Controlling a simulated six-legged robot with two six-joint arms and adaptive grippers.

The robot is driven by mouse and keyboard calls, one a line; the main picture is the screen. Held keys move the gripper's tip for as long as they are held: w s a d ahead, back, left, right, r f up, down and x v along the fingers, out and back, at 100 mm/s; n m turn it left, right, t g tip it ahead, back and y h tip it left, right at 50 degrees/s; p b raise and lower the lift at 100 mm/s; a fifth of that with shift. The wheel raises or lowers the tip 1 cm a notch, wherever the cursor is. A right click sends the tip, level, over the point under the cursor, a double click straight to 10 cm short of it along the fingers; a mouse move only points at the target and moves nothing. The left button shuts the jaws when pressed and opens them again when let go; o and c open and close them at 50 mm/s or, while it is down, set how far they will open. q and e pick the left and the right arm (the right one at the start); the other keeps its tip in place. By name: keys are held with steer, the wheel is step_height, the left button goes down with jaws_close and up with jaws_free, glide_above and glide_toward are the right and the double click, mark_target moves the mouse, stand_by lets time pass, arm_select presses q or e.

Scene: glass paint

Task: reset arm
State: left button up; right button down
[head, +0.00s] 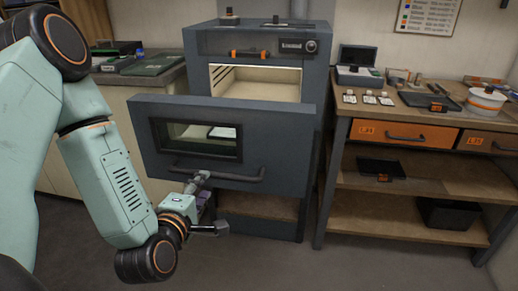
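My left arm comes in from the left, and its gripper (213,204) is in front of the lower part of the grey kiln door (280,140). The fingers are spread, one near the left end of the door's bar handle (235,177) and one lower down. I see nothing between them. Whether the upper finger touches the handle I cannot tell. The door has a dark window and stands below and in front of the kiln's (200,42) open, lit chamber (262,84). My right gripper is not in view.
A counter is at left. The front floor is clear.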

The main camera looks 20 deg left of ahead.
arm_select(q)
steer(key=shift+d, duration=0.1)
steer(key=s+d+f+m+g+h, duration=0.2)
steer(key=s+d+f+m+g, duration=0.1)
steer(key=f+m, duration=0.3)
steer(key=s+d+f+m+g+h, duration=0.1)
steer(key=s+d+f+m+g, duration=0.25)
steer(key=f+m, duration=0.3)
steer(key=s+d+f+m+g, duration=0.2)
steer(key=s+f+m+g, duration=0.2)
steer(key=s, duration=0.6)
steer(key=s+d+f+m+g, duration=0.1)
steer(key=s+f+m+g, duration=0.3)
steer(key=s+f, duration=0.4)
steer(key=shift+s+d+g+h, duration=0.3)
steer(key=shift+s+d+g, duration=0.15)
steer(key=shift+s, duration=0.6)
